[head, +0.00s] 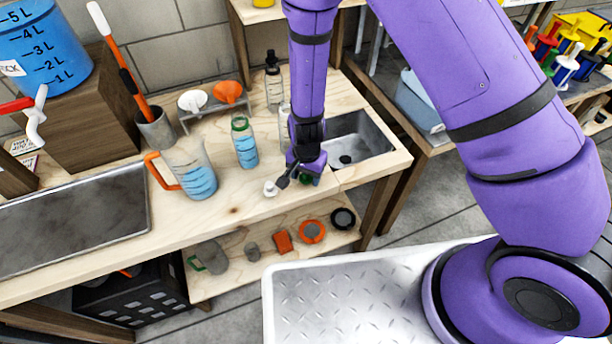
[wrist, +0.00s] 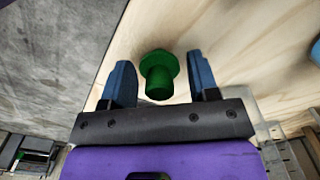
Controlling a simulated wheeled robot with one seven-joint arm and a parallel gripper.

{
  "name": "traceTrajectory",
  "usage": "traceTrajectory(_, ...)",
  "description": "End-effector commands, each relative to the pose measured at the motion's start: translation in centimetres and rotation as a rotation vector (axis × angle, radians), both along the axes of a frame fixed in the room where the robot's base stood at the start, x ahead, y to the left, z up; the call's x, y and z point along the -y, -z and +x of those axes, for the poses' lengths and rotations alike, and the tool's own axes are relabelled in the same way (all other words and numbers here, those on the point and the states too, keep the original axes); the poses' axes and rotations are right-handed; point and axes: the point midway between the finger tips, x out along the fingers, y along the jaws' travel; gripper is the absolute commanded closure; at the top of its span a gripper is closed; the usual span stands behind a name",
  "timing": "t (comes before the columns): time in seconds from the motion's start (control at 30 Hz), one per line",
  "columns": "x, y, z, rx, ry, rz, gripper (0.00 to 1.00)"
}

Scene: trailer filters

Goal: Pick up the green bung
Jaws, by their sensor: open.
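The green bung (wrist: 158,77) stands on the light wooden bench top in the wrist view, with a wide flange and a narrower round end facing the camera. My gripper (wrist: 160,66) is open, with one blue finger on each side of the bung and a visible gap to both. In the head view, my gripper (head: 299,178) is low over the bench near its front edge, left of the sink. A small part of the green bung (head: 306,179) shows there beneath it; the rest is hidden by the gripper.
A small white piece (head: 270,188) lies just left of my gripper. A bottle with a green collar (head: 245,146) and a jug with an orange handle (head: 192,170) stand further left. The sink (head: 362,140) is to the right. A lower shelf (head: 270,265) holds several small parts.

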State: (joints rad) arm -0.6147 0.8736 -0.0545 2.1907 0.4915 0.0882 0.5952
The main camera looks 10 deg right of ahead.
Motion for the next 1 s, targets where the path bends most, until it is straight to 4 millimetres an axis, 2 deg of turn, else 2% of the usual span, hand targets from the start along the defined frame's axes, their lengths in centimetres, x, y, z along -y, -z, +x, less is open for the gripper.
traceTrajectory(0.07, 0.0, 0.0, 0.0, 0.000, 0.000, 0.000, 0.47)
traceTrajectory(0.2, 0.0, 0.0, 0.0, 0.000, 0.000, 0.000, 0.80)
traceTrajectory(0.23, 0.0, 0.0, 0.0, 0.000, 0.000, 0.000, 0.83)
traceTrajectory(0.67, 0.0, -0.3, 0.0, 0.000, 0.000, 0.001, 0.84)
traceTrajectory(0.87, -0.1, -1.5, 0.0, 0.002, -0.001, 0.001, 0.84)
traceTrajectory(1.0, -0.1, -3.3, 0.0, 0.002, -0.001, 0.001, 0.84)
